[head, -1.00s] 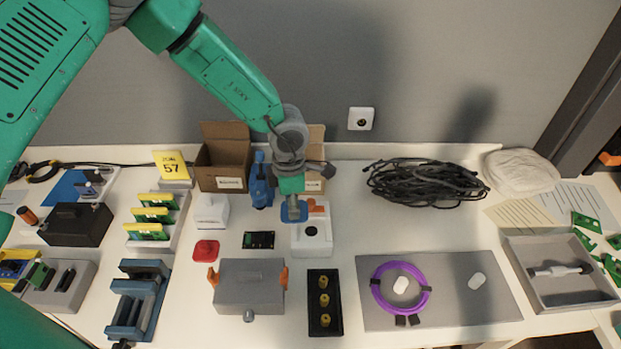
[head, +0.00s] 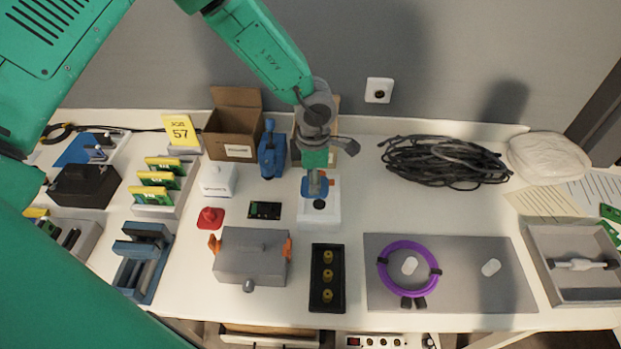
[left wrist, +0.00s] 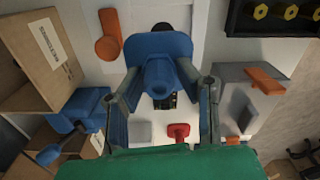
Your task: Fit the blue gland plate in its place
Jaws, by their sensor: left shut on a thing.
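The blue gland plate (head: 316,190) is between the fingers of my left gripper (head: 317,176). In the left wrist view the plate (left wrist: 152,48) has a round blue boss facing the camera, and the fingers (left wrist: 162,88) close on it from both sides. The plate is over the back half of a white box (head: 320,214), which has a dark round hole in front of the plate. Whether the plate touches the box I cannot tell. An orange handle (head: 331,181) on the box is partly hidden behind the plate. My right gripper is out of view.
A blue clamp-like tool (head: 271,152) and an open carton (head: 235,135) stand left of the box. A grey box with orange latches (head: 250,258) and a black tray with yellow parts (head: 327,280) are in front. A black cable coil (head: 445,160) lies right.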

